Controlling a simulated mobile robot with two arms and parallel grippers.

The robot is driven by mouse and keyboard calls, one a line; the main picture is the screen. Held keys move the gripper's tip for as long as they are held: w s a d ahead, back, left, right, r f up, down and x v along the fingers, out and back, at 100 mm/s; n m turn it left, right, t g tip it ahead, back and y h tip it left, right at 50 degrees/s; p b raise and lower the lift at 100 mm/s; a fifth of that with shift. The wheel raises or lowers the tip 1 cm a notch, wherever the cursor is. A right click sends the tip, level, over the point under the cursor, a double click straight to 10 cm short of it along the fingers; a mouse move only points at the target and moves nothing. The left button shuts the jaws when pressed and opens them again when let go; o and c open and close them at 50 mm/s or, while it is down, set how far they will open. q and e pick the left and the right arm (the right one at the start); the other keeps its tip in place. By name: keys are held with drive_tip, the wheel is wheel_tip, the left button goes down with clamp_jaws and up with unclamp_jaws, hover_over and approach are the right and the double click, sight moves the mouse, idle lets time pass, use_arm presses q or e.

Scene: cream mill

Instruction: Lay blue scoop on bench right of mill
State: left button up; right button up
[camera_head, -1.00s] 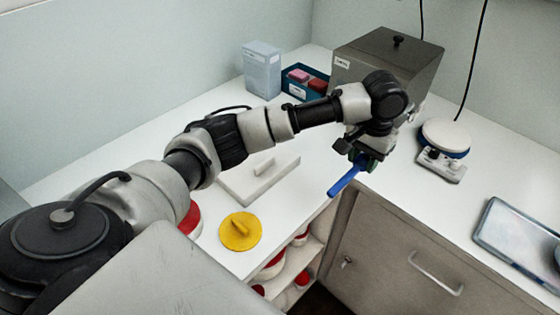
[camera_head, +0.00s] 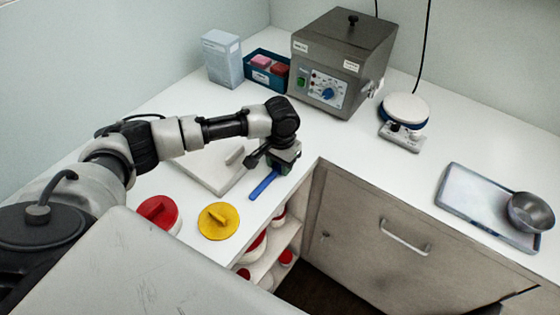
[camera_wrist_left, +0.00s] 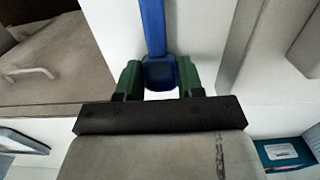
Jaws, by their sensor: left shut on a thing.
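The mill (camera_head: 343,62) is a grey metal box with a lid knob and a blue dial, at the back of the bench (camera_head: 330,135). My left gripper (camera_head: 280,166) is shut on the blue scoop (camera_head: 263,186), in front of and left of the mill, near the bench's inner edge. In the left wrist view, the green fingers (camera_wrist_left: 160,80) clasp the scoop (camera_wrist_left: 153,28) at its end, and its blue shaft runs up out of frame. Part of the scoop is hidden by the gripper. I cannot tell whether it touches the bench. My right gripper is not in view.
Right of the mill stands a small scale (camera_head: 404,112). Farther right lies a tray (camera_head: 470,195) with a metal bowl (camera_head: 531,212). A white board (camera_head: 205,168), a yellow lid (camera_head: 218,222) and a red lid (camera_head: 159,212) lie left. Bench between scale and tray is clear.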

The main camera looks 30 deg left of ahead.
use_arm(q)
drive_tip(key=shift+f, duration=0.15)
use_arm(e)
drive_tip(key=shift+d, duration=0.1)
use_arm(q)
drive_tip(key=o, duration=0.9)
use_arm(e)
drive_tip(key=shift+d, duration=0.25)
use_arm(q)
wheel_tip(320, 180, up, 12)
drive_tip(key=b, duration=0.1)
drive_tip(key=shift+b, duration=0.35)
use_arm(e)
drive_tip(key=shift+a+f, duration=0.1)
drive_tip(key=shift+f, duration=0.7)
use_arm(q)
drive_tip(key=shift+w+r, duration=0.1)
drive_tip(key=shift+r, duration=0.1)
